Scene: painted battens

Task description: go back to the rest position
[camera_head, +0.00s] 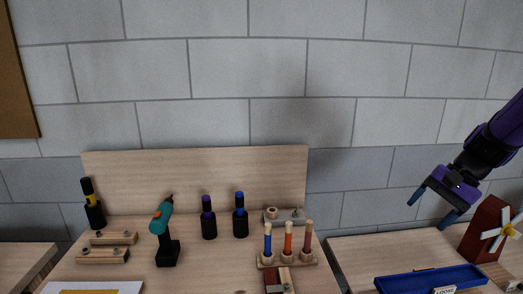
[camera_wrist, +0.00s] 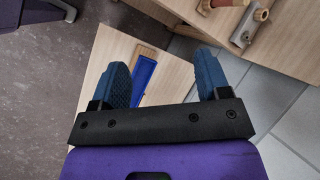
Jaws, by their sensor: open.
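My gripper (camera_head: 433,207) is raised at the right in the head view, above the right-hand table and in front of the block wall. Its two blue fingers stand apart with nothing between them. In the wrist view my gripper (camera_wrist: 166,82) points down, and its fingers are clearly spread. The blue tray (camera_head: 432,279) lies on the table below it, and it also shows in the wrist view (camera_wrist: 144,76) between the fingers.
A workbench (camera_head: 215,270) holds a teal drill (camera_head: 162,222), several dark bottles and a wooden rack (camera_head: 287,262) with coloured battens. A dark red block (camera_head: 484,228) with a white pinwheel stands right of my gripper. A gap separates the two tables.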

